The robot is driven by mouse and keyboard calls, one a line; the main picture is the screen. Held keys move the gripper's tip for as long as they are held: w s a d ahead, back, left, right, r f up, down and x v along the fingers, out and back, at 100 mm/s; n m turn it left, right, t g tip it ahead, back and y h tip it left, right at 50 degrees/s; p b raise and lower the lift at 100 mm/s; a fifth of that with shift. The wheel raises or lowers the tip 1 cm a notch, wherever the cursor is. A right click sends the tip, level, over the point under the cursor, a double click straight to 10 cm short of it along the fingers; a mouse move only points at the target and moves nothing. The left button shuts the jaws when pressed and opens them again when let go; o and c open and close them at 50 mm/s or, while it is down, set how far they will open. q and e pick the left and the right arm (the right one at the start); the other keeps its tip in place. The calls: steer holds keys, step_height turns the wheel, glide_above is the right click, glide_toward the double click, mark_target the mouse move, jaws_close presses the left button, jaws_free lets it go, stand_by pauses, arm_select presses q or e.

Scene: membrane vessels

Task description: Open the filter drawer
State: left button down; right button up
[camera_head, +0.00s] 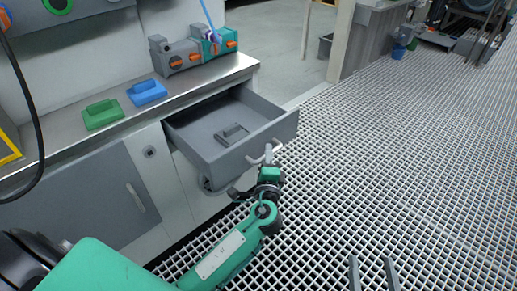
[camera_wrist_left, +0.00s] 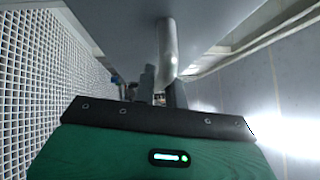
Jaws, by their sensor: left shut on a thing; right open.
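The grey filter drawer (camera_head: 280,129) stands pulled out from the cabinet under the counter, its inside visible from above. A grey block with a raised grip (camera_head: 231,133) lies on its floor. My left gripper (camera_head: 268,162) is at the drawer front, shut on the drawer handle (camera_head: 252,160). My right gripper (camera_head: 372,272) shows at the bottom edge, open and empty, over the floor, away from the drawer.
On the metal counter (camera_head: 60,140) sit a green block (camera_head: 102,115), a blue block (camera_head: 147,92) and a grey and teal device with orange knobs (camera_head: 195,53). A closed cabinet door (camera_head: 80,195) is left of the drawer. The grated floor (camera_head: 400,150) to the right is clear.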

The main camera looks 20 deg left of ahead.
arm_select(q)
steer(key=shift+s+d, duration=0.2)
steer(key=shift+d, duration=0.25)
arm_select(e)
steer(key=shift+r, duration=0.25)
arm_select(q)
steer(key=c, duration=1.5)
jaws_free()
steer(key=shift+o, duration=0.2)
steer(key=v, duration=1.3)
steer(key=shift+s, duration=0.4)
arm_select(e)
steer(key=shift+w+d+r, duration=0.1)
steer(key=shift+w+r, duration=0.05)
steer(key=shift+r, duration=0.05)
